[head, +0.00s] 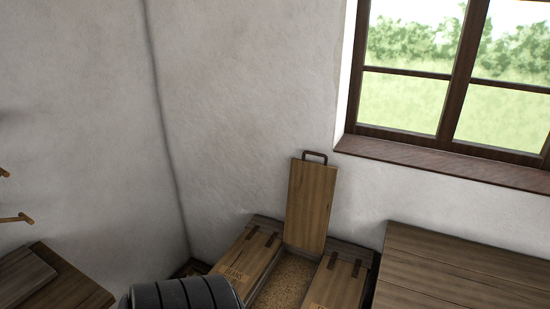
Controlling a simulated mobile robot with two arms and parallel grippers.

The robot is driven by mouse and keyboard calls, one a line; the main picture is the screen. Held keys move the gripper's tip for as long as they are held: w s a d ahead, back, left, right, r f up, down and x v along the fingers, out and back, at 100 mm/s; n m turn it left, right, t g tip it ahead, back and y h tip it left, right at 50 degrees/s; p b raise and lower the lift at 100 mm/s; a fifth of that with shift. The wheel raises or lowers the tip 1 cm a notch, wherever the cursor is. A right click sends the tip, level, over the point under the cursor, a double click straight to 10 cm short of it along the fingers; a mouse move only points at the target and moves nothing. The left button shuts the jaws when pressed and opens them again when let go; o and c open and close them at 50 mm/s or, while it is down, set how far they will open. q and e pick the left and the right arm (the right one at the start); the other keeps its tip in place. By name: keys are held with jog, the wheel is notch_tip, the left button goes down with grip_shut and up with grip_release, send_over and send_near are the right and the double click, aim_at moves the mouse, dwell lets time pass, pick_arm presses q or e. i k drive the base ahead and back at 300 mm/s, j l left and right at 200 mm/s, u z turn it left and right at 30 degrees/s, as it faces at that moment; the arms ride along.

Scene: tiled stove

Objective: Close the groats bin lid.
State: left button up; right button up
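A wooden chest (353,252) with several lids stands against the wall below the window. Its middle lid (311,205) stands open, upright near the wall, with a dark handle (315,156) at its top edge. The open compartment below it shows light brown grain (286,280). Its front part is cut off by the bottom edge of the picture. The lids on either side lie shut: the left lid (245,258) and the right lid (337,285). Neither of my grippers is in view.
A plank-topped wooden piece (450,270) stands right of the chest. A wooden surface (60,285) is at the lower left, with wooden pegs (15,219) on the wall above. The window sill (450,164) juts out above right of the raised lid.

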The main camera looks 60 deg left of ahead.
aim_at(311, 188)
jog(key=i+j+u, duration=0.1)
jog(key=u, duration=1.65)
jog(key=i+j+u, duration=0.15)
jog(key=u, duration=0.15)
